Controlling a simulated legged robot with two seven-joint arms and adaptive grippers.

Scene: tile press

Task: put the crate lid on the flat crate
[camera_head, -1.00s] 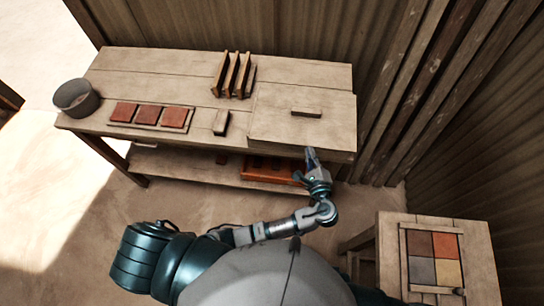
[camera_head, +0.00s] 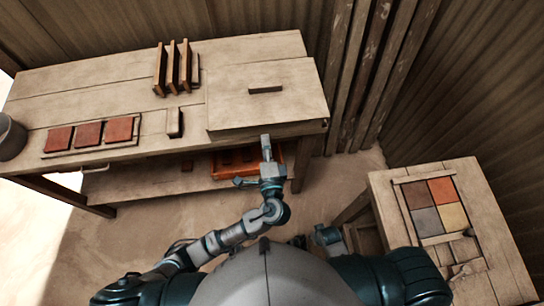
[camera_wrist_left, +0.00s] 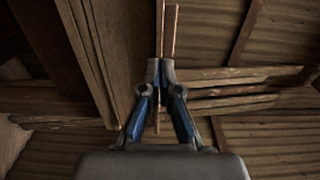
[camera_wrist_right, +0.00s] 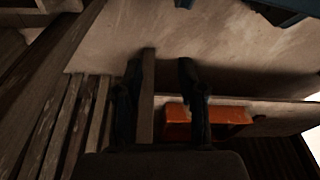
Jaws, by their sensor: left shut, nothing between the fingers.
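A flat wooden board with a bar handle, which looks like the crate lid (camera_head: 295,100), lies at the right end of the bench top; I cannot tell what is beneath it. An orange crate (camera_head: 228,163), perhaps the flat crate, sits on the lower shelf under it, partly hidden by my left arm. It also shows in the right wrist view (camera_wrist_right: 178,113). My left gripper (camera_head: 266,140) is shut and empty, just in front of the bench edge below the lid; its closed fingers show in the left wrist view (camera_wrist_left: 160,68). My right gripper (camera_wrist_right: 160,75) is open, fingers apart.
Red tiles (camera_head: 88,133) on a tray, a small wooden block (camera_head: 174,122), an upright rack (camera_head: 173,68) and a grey pot (camera_head: 10,137) stand on the bench. A small table (camera_head: 485,215) with coloured tiles stands at right. Wooden posts rise beside the bench's right end.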

